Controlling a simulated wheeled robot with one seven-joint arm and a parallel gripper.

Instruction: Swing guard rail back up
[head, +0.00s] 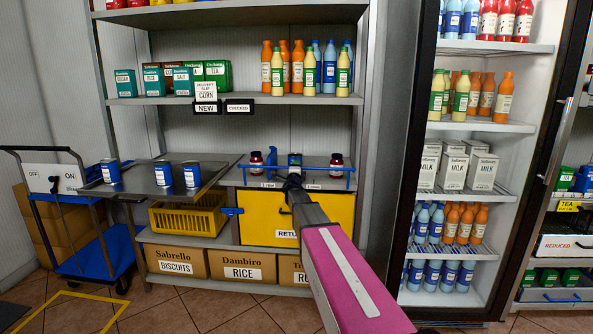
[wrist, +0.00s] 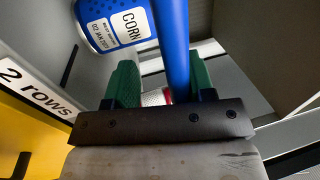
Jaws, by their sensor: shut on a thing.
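The blue guard rail (head: 328,170) runs across the front of the shelf bay, in front of a blue can and two dark jars with red lids. My gripper (head: 293,181) reaches the rail near its middle, just below the can. In the wrist view the rail (wrist: 172,45) passes between the green fingers of my gripper (wrist: 163,82), which is shut on it. A blue can labelled CORN (wrist: 118,25) stands close beside the rail there. My arm hides part of the shelf edge in the head view.
A metal tray (head: 150,183) with several blue cans stands left. Below the rail are a yellow RETURNS bin (head: 262,215), a yellow basket (head: 185,218) and cardboard boxes. A blue trolley (head: 95,262) stands far left. The fridge's dark frame (head: 408,130) rises on the right.

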